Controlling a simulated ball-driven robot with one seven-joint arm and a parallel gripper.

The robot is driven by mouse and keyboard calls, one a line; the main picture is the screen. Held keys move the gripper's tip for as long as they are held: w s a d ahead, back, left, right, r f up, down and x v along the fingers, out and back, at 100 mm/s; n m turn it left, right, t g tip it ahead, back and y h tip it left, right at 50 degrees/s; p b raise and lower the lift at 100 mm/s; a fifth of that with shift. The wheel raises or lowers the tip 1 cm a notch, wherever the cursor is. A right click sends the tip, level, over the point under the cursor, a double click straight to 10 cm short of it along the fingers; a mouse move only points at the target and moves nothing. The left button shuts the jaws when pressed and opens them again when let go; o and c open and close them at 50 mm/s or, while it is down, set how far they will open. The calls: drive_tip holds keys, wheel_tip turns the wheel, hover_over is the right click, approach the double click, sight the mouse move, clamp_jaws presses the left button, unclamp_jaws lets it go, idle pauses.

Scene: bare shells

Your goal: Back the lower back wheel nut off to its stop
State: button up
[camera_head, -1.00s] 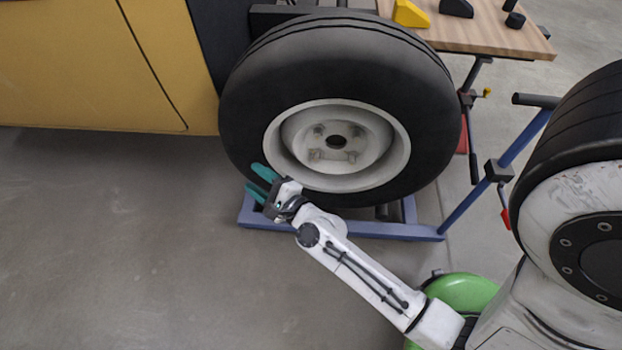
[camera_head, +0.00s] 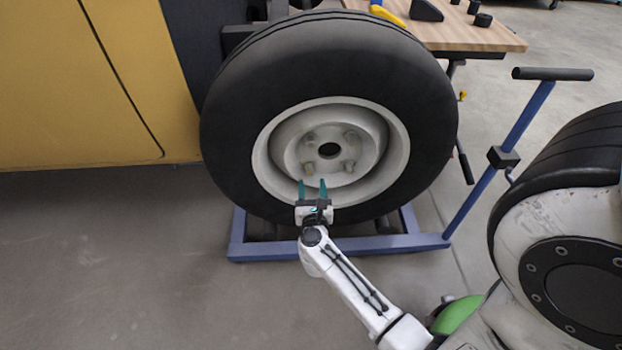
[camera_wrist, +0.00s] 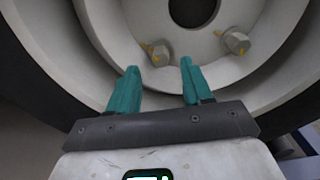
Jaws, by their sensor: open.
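The wheel (camera_head: 226,130), a black tyre on a whitish rim, stands upright and fills the middle of the head view. Its hub has a dark centre hole and several nuts around it. The lower left nut (camera_head: 309,168) and lower right nut (camera_head: 348,166) show there. In the wrist view, the lower left nut (camera_wrist: 160,52) and lower right nut (camera_wrist: 237,42) are hexagonal with yellowish marks. I cannot tell which one is the back one. My gripper (camera_head: 312,183) is open and empty before the lower rim. In the wrist view its teal fingers (camera_wrist: 159,68) point towards the lower left nut, apart from it.
A blue wheel stand (camera_head: 340,246) lies under the wheel, with a handle post (camera_head: 525,115) rising at the right. A wooden bench (camera_head: 470,35) with small blocks is behind. A yellow body panel (camera_head: 70,80) is at the left. The floor at lower left is clear.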

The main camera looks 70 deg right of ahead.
sight(311, 172)
drive_tip(key=shift+x, duration=2.2)
clamp_jaws()
